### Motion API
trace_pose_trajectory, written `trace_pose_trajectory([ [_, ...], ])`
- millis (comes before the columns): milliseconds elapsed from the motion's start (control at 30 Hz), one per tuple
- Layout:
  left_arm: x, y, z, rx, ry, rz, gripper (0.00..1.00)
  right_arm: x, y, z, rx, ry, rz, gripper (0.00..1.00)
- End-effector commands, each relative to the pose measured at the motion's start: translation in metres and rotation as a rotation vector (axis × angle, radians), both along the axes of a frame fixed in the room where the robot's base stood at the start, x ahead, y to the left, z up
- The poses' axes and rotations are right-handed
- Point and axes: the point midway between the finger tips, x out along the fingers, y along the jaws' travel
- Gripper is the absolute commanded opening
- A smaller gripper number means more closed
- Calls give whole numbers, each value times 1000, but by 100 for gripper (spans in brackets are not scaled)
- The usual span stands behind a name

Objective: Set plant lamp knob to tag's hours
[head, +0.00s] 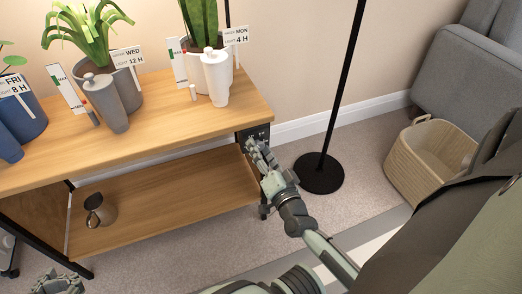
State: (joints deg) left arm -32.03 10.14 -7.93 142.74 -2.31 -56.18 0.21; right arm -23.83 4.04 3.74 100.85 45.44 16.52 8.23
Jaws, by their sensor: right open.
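Three potted plants on the wooden table (150,125) carry tags. The tag on the white pot at right (237,36) reads MON, LIGHT 4 H. The tag on the grey pot (128,57) reads WED, 12 H. The tag on the blue pot at left (15,86) reads FRI, 8 H. A dark box (254,133) sits at the table's right end; no knob or dial setting can be made out on it. My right gripper (256,150) is open just below and in front of this box; contact is unclear. My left gripper (58,284) is at the bottom left edge, partly cut off.
A black pole stands on a round base (319,174) to the right of the table. A woven basket (428,165) and a grey sofa (465,60) are further right. White and grey bottles stand by the pots. A metal jug (100,210) is on the lower shelf.

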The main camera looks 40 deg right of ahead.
Motion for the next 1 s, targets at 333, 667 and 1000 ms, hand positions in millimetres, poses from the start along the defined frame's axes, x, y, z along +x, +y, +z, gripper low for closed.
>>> trace_pose_trajectory([
  [333, 0, 0, 0, 1, -1, 0, 26, -33, 8, -1, 1, 3, 1, 49],
  [667, 0, 0, 0, 1, -1, -1, 26, -72, 17, 0, 0, 1, 0, 49],
  [1000, 0, 0, 0, 0, -1, 0, 26, -73, 18, 0, 0, 0, 0, 49],
])
